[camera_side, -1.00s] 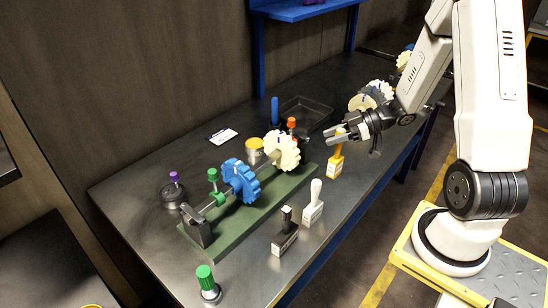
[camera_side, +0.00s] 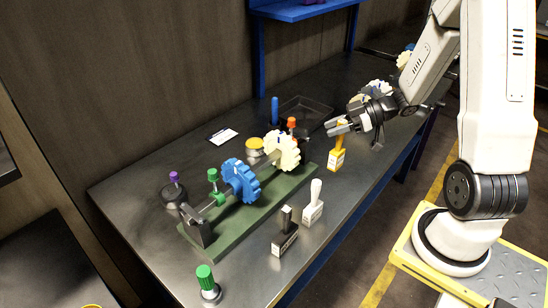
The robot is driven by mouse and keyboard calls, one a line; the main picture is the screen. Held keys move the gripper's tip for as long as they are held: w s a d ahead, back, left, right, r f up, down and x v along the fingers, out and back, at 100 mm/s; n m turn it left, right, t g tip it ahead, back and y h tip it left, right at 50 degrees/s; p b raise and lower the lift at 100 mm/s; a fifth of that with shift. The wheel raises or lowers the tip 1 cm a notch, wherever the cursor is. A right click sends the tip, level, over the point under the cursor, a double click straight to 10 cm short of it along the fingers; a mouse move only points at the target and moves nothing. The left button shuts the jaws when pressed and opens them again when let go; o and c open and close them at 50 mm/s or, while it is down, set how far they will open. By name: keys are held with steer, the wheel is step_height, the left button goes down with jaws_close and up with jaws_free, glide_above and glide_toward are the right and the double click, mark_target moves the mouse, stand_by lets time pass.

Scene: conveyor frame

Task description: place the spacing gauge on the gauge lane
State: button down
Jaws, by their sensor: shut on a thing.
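My gripper (camera_side: 338,127) is shut on the top of a yellow block with an upright handle (camera_side: 337,160) and a pale label on its face. The block is upright near the front edge of the bench; I cannot tell whether its base touches the bench. A white-handled block (camera_side: 313,208) and a black-handled block (camera_side: 285,238) of similar form stand to its left along the same edge. Their labels are too small to read, so I cannot tell which is named the spacing gauge. No marked gauge lane can be made out.
A green base (camera_side: 236,226) carries a shaft with a blue gear (camera_side: 240,182) and a cream gear (camera_side: 283,152). Green, purple and orange-topped pegs stand around it. A dark tray (camera_side: 305,112) lies behind; the bench (camera_side: 135,190) is clear at far left.

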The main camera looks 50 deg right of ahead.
step_height(320, 180, up, 5)
steer(key=w+a, duration=1.1)
steer(key=w, duration=0.1)
steer(key=shift+w+d+f, duration=0.1)
steer(key=shift+f, duration=1)
steer(key=shift+w+d+f, duration=0.1)
steer(key=shift+f, duration=3.85)
steer(key=shift+f, duration=2.25)
